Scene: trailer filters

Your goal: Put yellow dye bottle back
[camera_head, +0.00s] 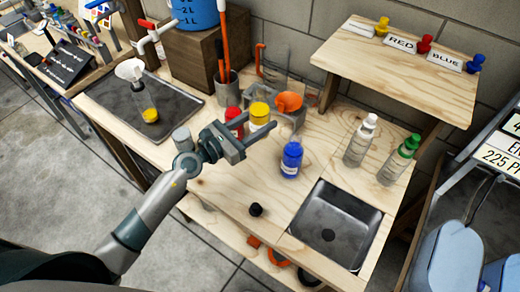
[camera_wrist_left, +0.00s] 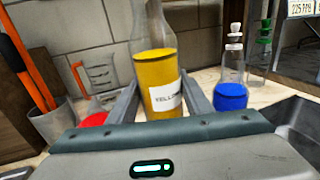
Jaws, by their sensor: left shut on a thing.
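The yellow dye bottle (camera_head: 259,112) has a clear upper part, yellow liquid and a white label that shows in the left wrist view (camera_wrist_left: 160,82). My left gripper (camera_head: 246,140) is shut on it, with one finger on each side. The bottle looks upright; its base is hidden, and I cannot tell whether it touches the bench. A red dye bottle (camera_head: 234,122) stands just left of it, and a blue dye bottle (camera_head: 291,158) to its right. The raised wooden shelf (camera_head: 400,60) has RED and BLUE labels and yellow, red and blue pins. My right gripper is not in view.
A metal sink (camera_head: 335,225) is at the front right. A white-capped bottle (camera_head: 361,140) and a green-capped bottle (camera_head: 399,160) stand below the shelf. A black cap (camera_head: 256,209) lies on the bench. A dark tray (camera_head: 100,92) and a tool cup (camera_head: 227,88) are left.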

